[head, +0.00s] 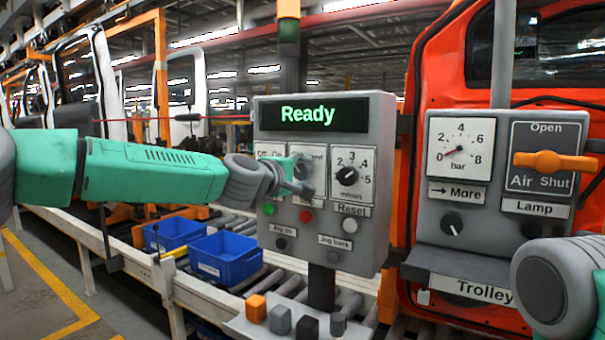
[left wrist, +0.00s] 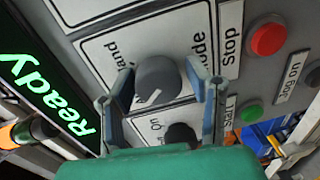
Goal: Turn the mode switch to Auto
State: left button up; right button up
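The mode switch (left wrist: 157,80) is a round grey knob with a white pointer line, on a white plate where parts of "Hand" and "Mode" can be read. In the left wrist view the pointer is toward the lower left; no "Auto" label is readable. My left gripper (left wrist: 160,74) is open, with one finger on each side of the knob and small gaps visible. In the head view my left gripper (head: 300,187) is in front of the grey control panel (head: 386,115) and hides most of the switch. My right gripper is out of view.
Close by are an Off/On knob (left wrist: 181,136), a red Stop button (left wrist: 268,39), a green button (left wrist: 251,113) and the mm/min dial (head: 347,177). The "Ready" display (head: 312,115) is lit. At right is a trolley panel (head: 470,220) with an orange air handle (head: 555,162).

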pick_arm(q)
jog(key=shift+w+f, duration=0.15)
jog(key=shift+w, duration=0.05)
jog(key=shift+s, duration=0.15)
jog(key=shift+s+a+r, duration=0.15)
jog(key=shift+r, duration=0.05)
jog(key=f+v, duration=0.1)
jog(key=v, duration=1)
jog(key=shift+a+r, duration=0.15)
jog(key=shift+r, duration=0.1)
jog(key=shift+s, duration=0.1)
